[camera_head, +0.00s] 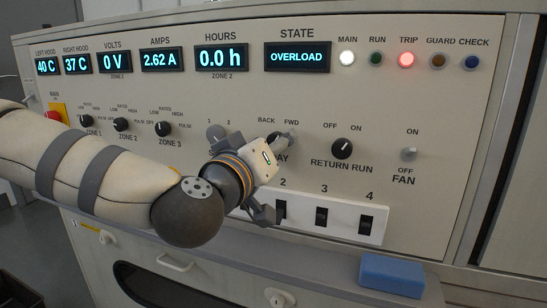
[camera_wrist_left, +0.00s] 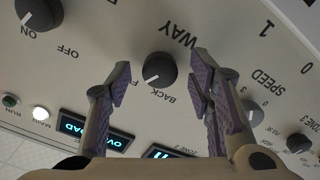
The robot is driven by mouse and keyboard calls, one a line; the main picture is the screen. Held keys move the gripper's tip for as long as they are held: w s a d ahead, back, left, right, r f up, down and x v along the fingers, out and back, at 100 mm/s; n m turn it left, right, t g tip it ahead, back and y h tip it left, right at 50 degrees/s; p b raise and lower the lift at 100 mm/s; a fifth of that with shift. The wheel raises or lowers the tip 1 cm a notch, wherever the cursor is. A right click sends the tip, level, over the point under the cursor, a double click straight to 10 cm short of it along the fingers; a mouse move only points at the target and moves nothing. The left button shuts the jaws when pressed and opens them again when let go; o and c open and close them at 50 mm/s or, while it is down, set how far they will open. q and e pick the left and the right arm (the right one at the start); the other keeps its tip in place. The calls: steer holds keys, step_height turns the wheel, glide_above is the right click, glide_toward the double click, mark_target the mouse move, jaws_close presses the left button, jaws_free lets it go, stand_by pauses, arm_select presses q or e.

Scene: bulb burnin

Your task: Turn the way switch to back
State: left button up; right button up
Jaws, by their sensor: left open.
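The way switch is a round black knob (camera_wrist_left: 160,69) with a white pointer line, on the beige panel in the left wrist view. Its line points to the lower left there, towards the partly hidden F label rather than BACK. In the head view my left gripper (camera_head: 277,177) mostly covers the switch, below the BACK and FWD labels. My left gripper (camera_wrist_left: 160,76) is open, its two fingers spread on either side of the knob with gaps; no contact shows. My right gripper is not in view.
The RETURN RUN knob (camera_head: 342,148) is right of my gripper. A white strip of rocker switches (camera_head: 345,219) lies below it. The state display (camera_head: 297,57) reads OVERLOAD; the TRIP lamp (camera_head: 407,59) glows red. A blue block (camera_head: 392,274) rests on the ledge.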

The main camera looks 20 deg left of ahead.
arm_select(q)
steer(key=shift+w, duration=0.25)
jaws_close()
steer(key=shift+n, duration=0.4)
steer(key=shift+n+p, duration=1.75)
steer(key=shift+n, duration=3.75)
